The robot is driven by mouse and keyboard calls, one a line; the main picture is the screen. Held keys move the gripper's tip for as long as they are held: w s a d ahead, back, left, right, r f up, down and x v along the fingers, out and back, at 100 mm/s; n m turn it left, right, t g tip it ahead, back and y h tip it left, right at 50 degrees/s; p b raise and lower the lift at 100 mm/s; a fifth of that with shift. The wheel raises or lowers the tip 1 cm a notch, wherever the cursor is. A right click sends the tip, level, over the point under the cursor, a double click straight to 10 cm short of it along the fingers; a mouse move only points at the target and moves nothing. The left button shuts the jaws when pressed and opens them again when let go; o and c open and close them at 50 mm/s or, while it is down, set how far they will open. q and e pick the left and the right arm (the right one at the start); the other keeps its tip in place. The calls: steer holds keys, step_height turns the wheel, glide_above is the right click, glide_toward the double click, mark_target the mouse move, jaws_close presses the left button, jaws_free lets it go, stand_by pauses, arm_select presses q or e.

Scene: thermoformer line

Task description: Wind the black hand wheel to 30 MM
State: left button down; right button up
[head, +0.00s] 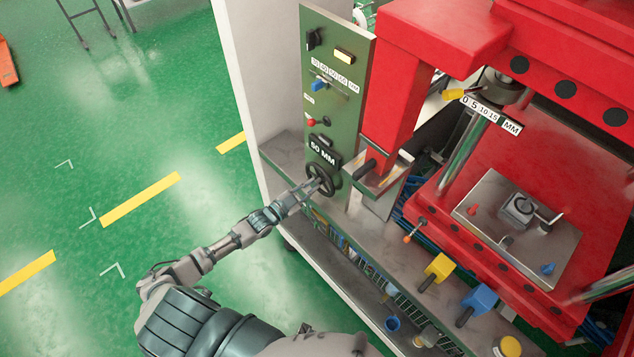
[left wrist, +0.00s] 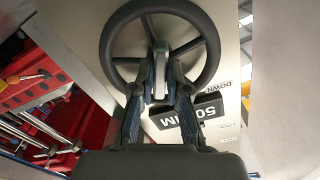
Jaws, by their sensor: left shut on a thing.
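The black hand wheel (head: 320,181) is on the lower part of the green control panel (head: 338,60). Its round rim and spokes fill the top of the left wrist view (left wrist: 213,45). My left gripper (head: 312,186) reaches it from the left. In the left wrist view its two fingers (left wrist: 160,78) are shut on the wheel near its middle; the fingers hide the exact grip. The black readout (head: 323,151) above the wheel looks like 50 or 60 MM in the head view. In the left wrist view the readout (left wrist: 190,118) is upside down, partly covered, and looks like 50 MM. My right gripper is out of view.
A grey ledge (head: 285,150) runs below the panel. The red press (head: 395,90) stands to its right, with a yellow block (head: 437,270) and a blue block (head: 481,299) along the front. Green floor (head: 150,130) lies open at left.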

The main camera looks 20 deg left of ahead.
arm_select(q)
steer(key=shift+d, duration=0.15)
steer(key=shift+n, duration=1.4)
steer(key=shift+s+f+n+p, duration=0.1)
steer(key=shift+n+p, duration=0.2)
steer(key=shift+n, duration=1.1)
steer(key=shift+d, duration=0.1)
steer(key=shift+n, duration=1.2)
steer(key=c, duration=1.2)
jaws_free()
steer(key=shift+o, duration=0.6)
steer(key=shift+d, duration=0.15)
